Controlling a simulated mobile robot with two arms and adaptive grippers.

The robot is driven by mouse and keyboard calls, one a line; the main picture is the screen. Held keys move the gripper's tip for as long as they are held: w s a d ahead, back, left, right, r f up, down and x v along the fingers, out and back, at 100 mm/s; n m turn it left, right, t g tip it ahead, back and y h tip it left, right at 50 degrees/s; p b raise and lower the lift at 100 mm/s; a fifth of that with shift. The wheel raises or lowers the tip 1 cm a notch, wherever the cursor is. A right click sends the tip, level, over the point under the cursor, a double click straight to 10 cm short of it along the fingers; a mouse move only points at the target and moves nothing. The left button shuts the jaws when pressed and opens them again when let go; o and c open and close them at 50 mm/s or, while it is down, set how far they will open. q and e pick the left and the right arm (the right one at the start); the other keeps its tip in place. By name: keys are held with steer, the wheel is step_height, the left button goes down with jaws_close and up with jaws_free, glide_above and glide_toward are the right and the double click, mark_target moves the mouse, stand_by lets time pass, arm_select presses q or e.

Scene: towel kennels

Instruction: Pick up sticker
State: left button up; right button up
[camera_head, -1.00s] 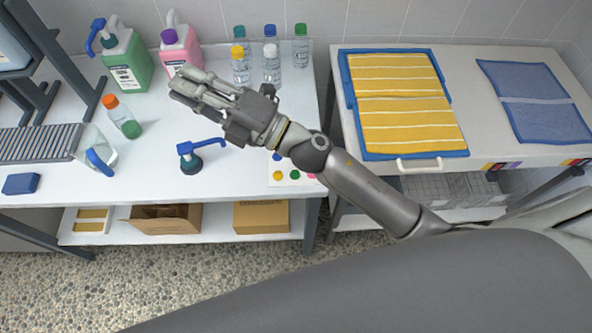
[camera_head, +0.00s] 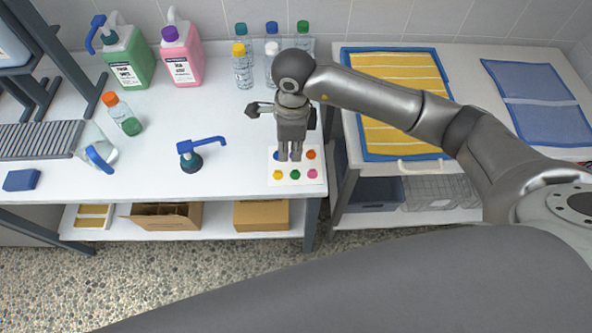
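A white sticker sheet (camera_head: 286,182) lies near the front right corner of the left table. Its round stickers show as blue (camera_head: 276,155), orange (camera_head: 311,154), yellow (camera_head: 277,175), green (camera_head: 295,174) and pink (camera_head: 312,173). My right gripper (camera_head: 290,157) points down at the upper middle of the sheet, between the blue and orange stickers. Its fingers hide that part of the sheet. The fingertips look close together; whether they touch the sheet or grip anything is unclear. My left gripper is out of view.
Several small bottles (camera_head: 243,70) stand behind the gripper. Green (camera_head: 127,62) and pink (camera_head: 181,58) jugs stand at the back. Yellow striped towels (camera_head: 385,138) in a blue tray lie on the right table.

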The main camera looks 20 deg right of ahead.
steer(key=p, duration=0.1)
glide_above(295, 172)
steer(key=shift+h, duration=0.3)
step_height(295, 172, down, 5)
steer(key=shift+s+a+f, duration=0.1)
steer(key=shift+s+f, duration=0.05)
steer(key=shift+f+p, duration=0.5)
steer(key=shift+f, duration=0.05)
step_height(295, 172, down, 3)
steer(key=shift+f+p, duration=0.15)
steer(key=shift+p, duration=0.45)
steer(key=shift+f, duration=0.45)
jaws_close()
